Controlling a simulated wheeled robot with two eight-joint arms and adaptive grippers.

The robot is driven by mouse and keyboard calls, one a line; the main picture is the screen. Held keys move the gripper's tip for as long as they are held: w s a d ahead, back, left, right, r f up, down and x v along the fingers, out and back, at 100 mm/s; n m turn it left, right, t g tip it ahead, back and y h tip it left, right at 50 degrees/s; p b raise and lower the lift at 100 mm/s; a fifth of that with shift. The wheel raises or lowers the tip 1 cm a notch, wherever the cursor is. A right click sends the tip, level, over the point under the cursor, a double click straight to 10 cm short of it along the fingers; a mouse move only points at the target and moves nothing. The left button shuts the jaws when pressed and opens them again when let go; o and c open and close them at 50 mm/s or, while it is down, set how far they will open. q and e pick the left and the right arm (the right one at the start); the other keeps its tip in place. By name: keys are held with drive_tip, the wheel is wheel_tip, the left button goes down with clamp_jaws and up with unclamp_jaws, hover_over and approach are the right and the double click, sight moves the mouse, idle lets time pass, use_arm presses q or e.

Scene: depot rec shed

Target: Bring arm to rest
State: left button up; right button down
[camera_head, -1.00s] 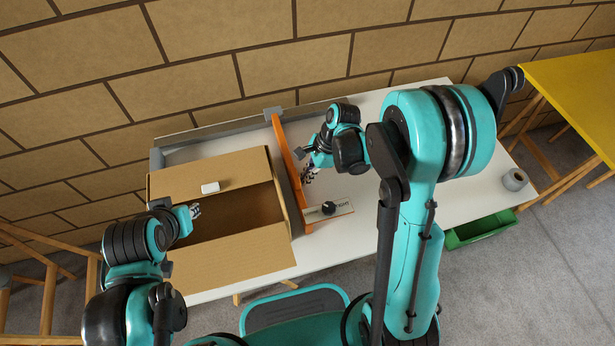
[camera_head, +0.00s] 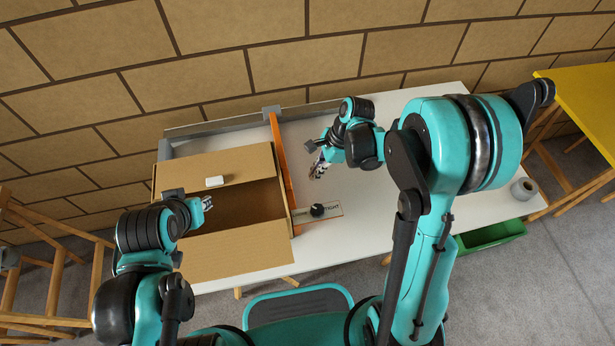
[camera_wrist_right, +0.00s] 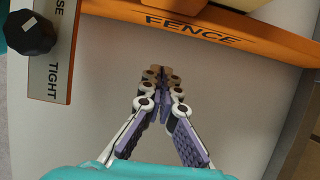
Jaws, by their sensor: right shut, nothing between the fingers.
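My right gripper (camera_head: 318,168) is over the white table, to the right of the orange fence (camera_head: 282,160) and apart from it. In the right wrist view its fingertips (camera_wrist_right: 161,75) meet with nothing between them, and the fence (camera_wrist_right: 215,28) runs across the top. My left gripper (camera_head: 206,202) is over the open cardboard box; it is too small to tell whether its fingers are open or shut. A dark knob (camera_head: 318,210) sits on a plate (camera_head: 332,209) by the fence's near end; the knob also shows in the right wrist view (camera_wrist_right: 30,35), beside the word TIGHT.
The cardboard box (camera_head: 240,252) has its flaps spread, with a small white object (camera_head: 214,182) on one. A grey tape roll (camera_head: 524,188) lies at the table's right end. A green bin (camera_head: 490,236) is below the edge. The table (camera_head: 430,150) right of the fence is mostly clear.

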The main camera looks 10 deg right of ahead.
drive_tip(key=p+v, duration=0.2)
drive_tip(key=v, duration=0.6)
drive_tip(key=shift+a+r+p, duration=0.25)
drive_tip(key=shift+a+p, duration=0.05)
drive_tip(key=s+d+r+n+t+h, duration=0.3)
drive_tip(key=s+r+n+t, duration=0.4)
drive_tip(key=n, duration=1)
drive_tip(key=shift+s+r+n+h, duration=0.3)
drive_tip(key=shift+s+r+h, duration=0.4)
drive_tip(key=shift+s+r, duration=1.45)
drive_tip(key=shift+s+d+f, duration=0.1)
drive_tip(key=shift+s+f, duration=0.25)
